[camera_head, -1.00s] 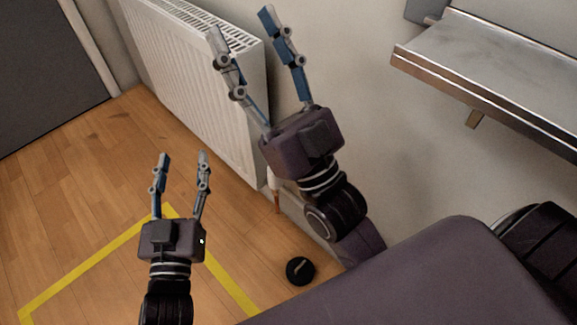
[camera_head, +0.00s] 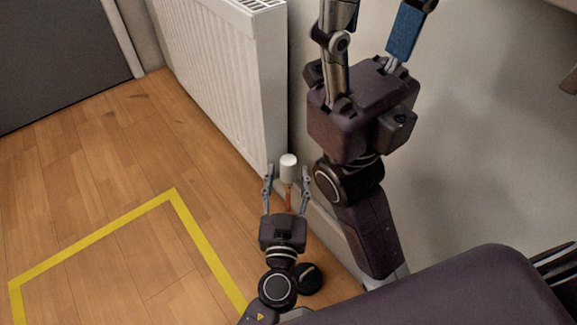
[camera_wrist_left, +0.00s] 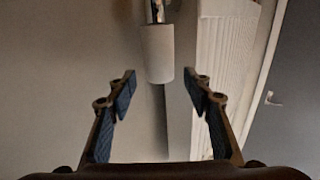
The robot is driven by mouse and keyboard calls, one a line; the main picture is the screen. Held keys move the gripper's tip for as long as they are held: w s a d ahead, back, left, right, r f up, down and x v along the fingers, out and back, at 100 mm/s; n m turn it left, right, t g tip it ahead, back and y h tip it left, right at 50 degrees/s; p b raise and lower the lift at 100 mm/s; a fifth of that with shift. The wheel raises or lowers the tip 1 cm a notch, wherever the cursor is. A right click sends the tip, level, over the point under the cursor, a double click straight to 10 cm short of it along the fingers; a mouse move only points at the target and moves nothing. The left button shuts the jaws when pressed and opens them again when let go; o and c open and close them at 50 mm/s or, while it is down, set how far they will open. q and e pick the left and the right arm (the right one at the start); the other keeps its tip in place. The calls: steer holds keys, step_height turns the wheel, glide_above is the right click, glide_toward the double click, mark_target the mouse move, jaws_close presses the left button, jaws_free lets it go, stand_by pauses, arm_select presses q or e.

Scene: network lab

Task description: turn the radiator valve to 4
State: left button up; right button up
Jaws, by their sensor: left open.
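The radiator valve is a white cylindrical knob (camera_head: 288,166) on a copper-coloured pipe, low beside the near end of the white radiator (camera_head: 225,75). My left gripper (camera_head: 287,170) is open, with its fingertips on either side of the knob in the head view. In the left wrist view the knob (camera_wrist_left: 158,55) appears between the open fingertips, with gaps on both sides; I cannot tell whether it lies fully between them. No number markings are readable on the knob. My right gripper (camera_head: 382,8) is held higher, near the wall, its fingers apart and cut by the top edge.
The wall (camera_head: 480,140) stands right behind the valve and my right arm. Yellow tape (camera_head: 100,237) marks the wooden floor, which is clear on the left. A dark door (camera_head: 50,55) is at the far left.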

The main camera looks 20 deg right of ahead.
mark_target(288, 168)
arm_select(q)
steer(key=shift+x, duration=1.55)
steer(key=shift+c, duration=0.5)
steer(key=c, duration=1)
